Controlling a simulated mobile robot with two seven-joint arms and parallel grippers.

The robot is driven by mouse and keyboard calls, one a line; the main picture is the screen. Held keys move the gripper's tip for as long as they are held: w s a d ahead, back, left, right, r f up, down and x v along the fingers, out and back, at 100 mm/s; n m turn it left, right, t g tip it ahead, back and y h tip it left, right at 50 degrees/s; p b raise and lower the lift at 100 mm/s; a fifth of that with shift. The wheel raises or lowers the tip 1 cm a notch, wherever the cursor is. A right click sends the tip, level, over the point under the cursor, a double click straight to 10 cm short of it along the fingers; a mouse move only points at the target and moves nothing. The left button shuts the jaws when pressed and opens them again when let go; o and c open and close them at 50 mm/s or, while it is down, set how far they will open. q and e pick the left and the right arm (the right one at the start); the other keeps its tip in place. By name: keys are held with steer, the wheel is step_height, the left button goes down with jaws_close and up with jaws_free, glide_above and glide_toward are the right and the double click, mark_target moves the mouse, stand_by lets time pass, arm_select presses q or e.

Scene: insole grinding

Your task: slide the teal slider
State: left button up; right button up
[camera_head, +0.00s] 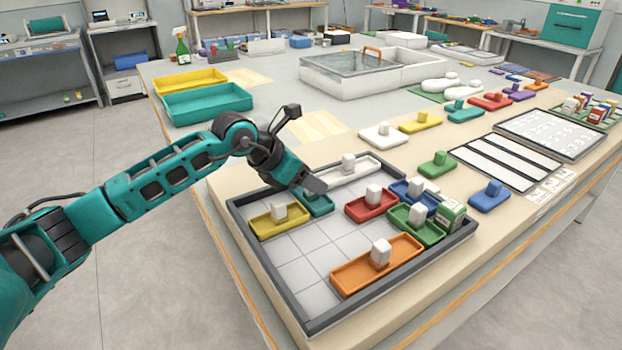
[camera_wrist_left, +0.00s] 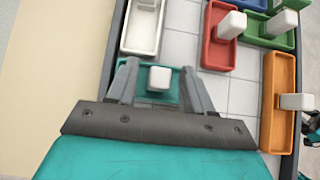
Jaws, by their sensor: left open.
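The teal slider (camera_head: 319,206) is a small teal tray in the framed board, between the yellow slider (camera_head: 280,219) and the white slider (camera_head: 347,171). In the left wrist view the teal slider (camera_wrist_left: 131,86) shows its white knob (camera_wrist_left: 159,78). My left gripper (camera_head: 316,187) is over it, fingers open, one on each side of the knob; the wrist view shows the gripper (camera_wrist_left: 160,72) too. In the head view the gripper hides the knob. My right gripper is not in view.
The red slider (camera_head: 371,205), blue, green and orange (camera_head: 378,268) sliders stand to the right in the board. A dark frame (camera_head: 262,267) surrounds the board. Bare grey tiles (camera_head: 315,240) lie in the middle and at the front left.

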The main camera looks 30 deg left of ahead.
arm_select(q)
steer(key=shift+w+d+f, duration=0.2)
steer(key=shift+w+f, duration=0.1)
steer(key=shift+f, duration=0.1)
jaws_close()
stand_by(0.4)
